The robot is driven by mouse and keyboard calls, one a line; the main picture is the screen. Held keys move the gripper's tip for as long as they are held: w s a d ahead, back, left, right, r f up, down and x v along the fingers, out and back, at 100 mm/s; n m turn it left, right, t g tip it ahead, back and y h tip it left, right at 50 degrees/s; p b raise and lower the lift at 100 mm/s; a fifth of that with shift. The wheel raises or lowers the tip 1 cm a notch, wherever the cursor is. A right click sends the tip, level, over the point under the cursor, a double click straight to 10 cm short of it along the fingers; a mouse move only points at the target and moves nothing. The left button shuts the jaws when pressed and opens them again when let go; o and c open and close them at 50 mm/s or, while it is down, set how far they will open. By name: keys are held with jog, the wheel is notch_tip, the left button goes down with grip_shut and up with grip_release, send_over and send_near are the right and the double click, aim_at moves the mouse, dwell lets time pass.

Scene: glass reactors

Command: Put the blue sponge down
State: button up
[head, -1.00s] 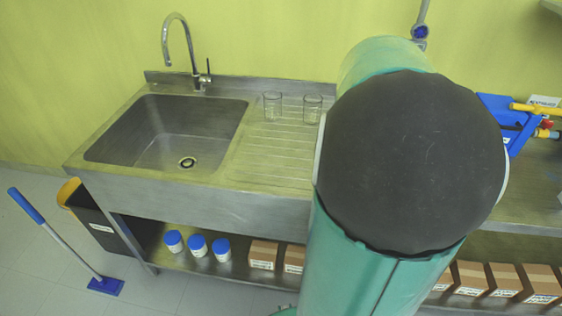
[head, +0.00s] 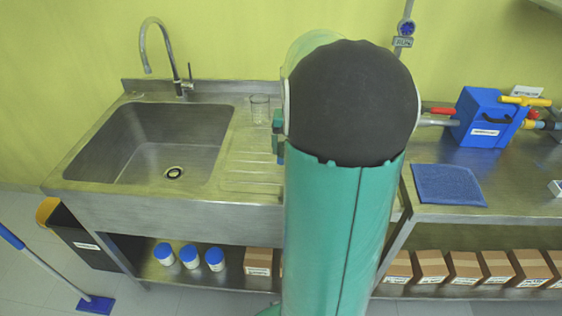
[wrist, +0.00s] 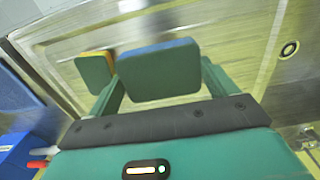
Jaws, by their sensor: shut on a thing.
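In the wrist view the blue sponge (wrist: 157,73), with a green face and a blue edge, is between the fingers of my gripper (wrist: 161,88). My gripper is shut on it. The sponge appears to be above the metal worktop, and I cannot tell whether it touches anything. In the head view my arm hides most of the gripper, and only a little of it shows left of the arm by the drainboard (head: 250,179).
A green and orange-yellow sponge (wrist: 95,68) shows beside the held one. A glass beaker (head: 260,108) stands by the sink (head: 150,140). On the right worktop are a blue mat (head: 448,185) and a blue box (head: 485,118) with a red handle. Bare metal shows around the mat.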

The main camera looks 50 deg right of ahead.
jog(key=w+f, duration=0.4)
jog(key=f, duration=0.1)
jog(key=shift+w+a+f, duration=0.1)
jog(key=shift+a, duration=0.05)
jog(key=shift+w+f, duration=0.2)
jog(key=shift+f, duration=1.45)
jog(key=shift+f, duration=0.15)
jog(key=o, duration=0.8)
notch_tip(320, 180, up, 12)
jog(key=shift+f, duration=0.15)
jog(key=shift+a+r, duration=0.1)
jog(key=shift+r, duration=0.25)
